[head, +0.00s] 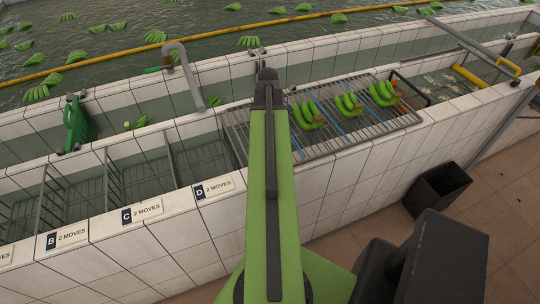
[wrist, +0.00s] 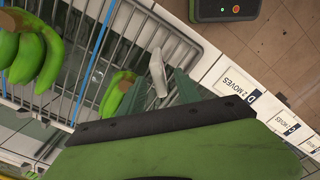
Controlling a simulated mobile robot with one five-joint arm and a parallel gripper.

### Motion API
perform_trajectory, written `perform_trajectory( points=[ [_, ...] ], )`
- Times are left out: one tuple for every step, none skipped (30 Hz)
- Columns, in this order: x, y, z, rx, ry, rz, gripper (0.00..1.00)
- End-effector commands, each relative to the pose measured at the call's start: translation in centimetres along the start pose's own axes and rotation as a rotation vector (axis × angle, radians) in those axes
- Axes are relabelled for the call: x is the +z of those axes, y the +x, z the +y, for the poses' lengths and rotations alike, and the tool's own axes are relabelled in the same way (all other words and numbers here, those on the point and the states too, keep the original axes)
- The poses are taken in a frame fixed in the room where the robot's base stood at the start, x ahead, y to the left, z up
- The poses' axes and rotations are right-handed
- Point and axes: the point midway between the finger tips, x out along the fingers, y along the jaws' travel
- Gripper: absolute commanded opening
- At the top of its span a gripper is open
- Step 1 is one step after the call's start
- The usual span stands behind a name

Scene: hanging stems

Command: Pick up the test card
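In the wrist view the dark plate and green body of my arm fill the bottom.
Green banana bunches (head: 350,104) lie on the rack, which also shows in the wrist view (wrist: 65,112). A grey hooked pipe (head: 187,75) stands left of my gripper. A green object (head: 75,125) hangs at the left wall. Labels (head: 214,188) mark divided bays. A black bin (head: 437,188) stands right.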

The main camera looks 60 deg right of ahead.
Motion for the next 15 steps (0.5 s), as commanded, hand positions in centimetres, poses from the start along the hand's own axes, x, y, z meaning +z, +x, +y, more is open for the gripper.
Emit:
perform_trajectory(
  points=[
    [0.0,0.6,0.0,0.000,0.000,0.000,0.40],
    [0.0,0.5,0.0,0.000,0.000,0.000,0.40],
    [0.0,0.4,0.0,0.000,0.000,0.000,0.40],
    [0.0,0.4,0.0,0.000,0.000,0.000,0.40],
    [0.0,0.4,0.0,0.000,0.000,0.000,0.40],
    [0.1,0.7,0.0,0.000,0.001,0.000,0.40],
    [0.1,1.0,0.0,0.000,0.001,0.000,0.40],
    [0.1,1.4,0.1,0.000,0.001,0.000,0.40],
    [0.1,2.1,0.1,0.000,0.001,0.000,0.40],
    [0.2,2.6,0.1,0.000,0.001,0.000,0.40],
    [0.2,3.2,0.1,0.000,0.001,0.000,0.40],
    [0.3,3.9,0.1,0.000,0.001,0.000,0.40],
    [0.4,4.5,0.2,0.000,0.001,0.000,0.40],
    [0.3,5.0,0.2,0.000,0.000,0.000,0.40],
    [0.3,5.5,0.2,0.000,0.001,0.000,0.40]
  ],
)
